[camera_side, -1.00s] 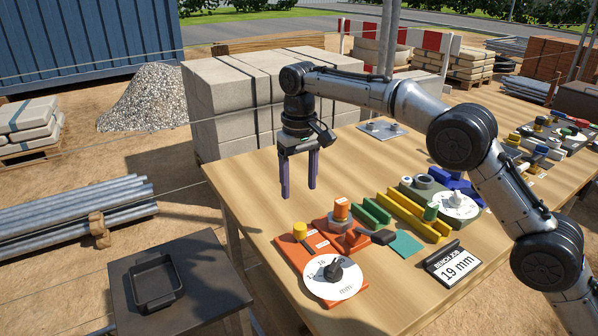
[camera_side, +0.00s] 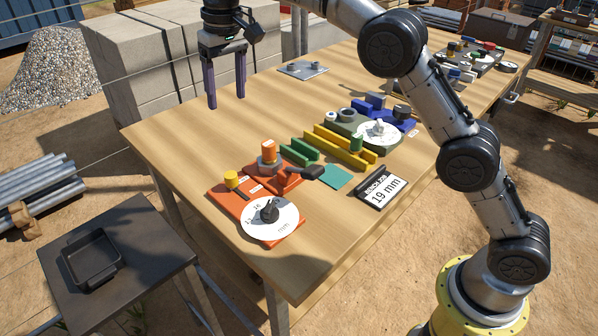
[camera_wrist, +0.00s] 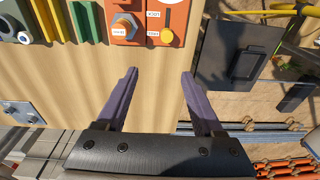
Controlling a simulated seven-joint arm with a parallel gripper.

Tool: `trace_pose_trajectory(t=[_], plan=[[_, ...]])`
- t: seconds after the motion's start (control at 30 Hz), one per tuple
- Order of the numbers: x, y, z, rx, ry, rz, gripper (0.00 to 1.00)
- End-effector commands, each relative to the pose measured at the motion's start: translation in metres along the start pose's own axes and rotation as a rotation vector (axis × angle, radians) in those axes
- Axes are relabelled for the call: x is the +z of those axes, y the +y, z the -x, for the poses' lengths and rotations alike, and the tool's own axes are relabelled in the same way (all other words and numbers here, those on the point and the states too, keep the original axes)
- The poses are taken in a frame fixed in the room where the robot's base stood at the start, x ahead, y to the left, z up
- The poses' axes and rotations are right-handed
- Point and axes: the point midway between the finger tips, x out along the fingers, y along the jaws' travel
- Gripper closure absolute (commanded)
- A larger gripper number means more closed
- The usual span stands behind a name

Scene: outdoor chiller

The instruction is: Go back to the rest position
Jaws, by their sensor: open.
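My gripper (camera_side: 226,88) hangs above the far left part of the wooden table (camera_side: 190,150), fingers pointing down. Its two purple fingers are apart with nothing between them. In the wrist view my gripper (camera_wrist: 160,88) also shows empty, over bare wood near the table edge. The orange fixture (camera_side: 222,203), with a white dial, a yellow knob and an orange peg, stands on the table in front of the gripper, apart from it. Its upper part also shows at the top of the wrist view (camera_wrist: 145,40).
Green bars (camera_side: 305,151), yellow bars (camera_side: 345,148), a green-grey dial fixture (camera_side: 345,129) and a 19 mm sign (camera_side: 383,190) stand on the table. A black tray (camera_side: 74,270) sits on a side stand. Pale blocks (camera_side: 140,85) stand behind the table. A metal plate (camera_side: 303,69) lies near the far edge.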

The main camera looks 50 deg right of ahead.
Motion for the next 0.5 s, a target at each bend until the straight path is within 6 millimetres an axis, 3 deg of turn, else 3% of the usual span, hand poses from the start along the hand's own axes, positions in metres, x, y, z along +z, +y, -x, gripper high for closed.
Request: trace_pose_trajectory(t=[0.03, 0.2, 0.33, 0.5], plan=[[0.009, 0.010, 0.027, -0.007, 0.029, -0.013, 0.31], [0.051, 0.042, 0.090, -0.018, 0.093, -0.051, 0.31], [0.090, 0.064, 0.122, -0.024, 0.141, -0.069, 0.31], [0.146, 0.090, 0.146, -0.028, 0.203, -0.082, 0.31]])
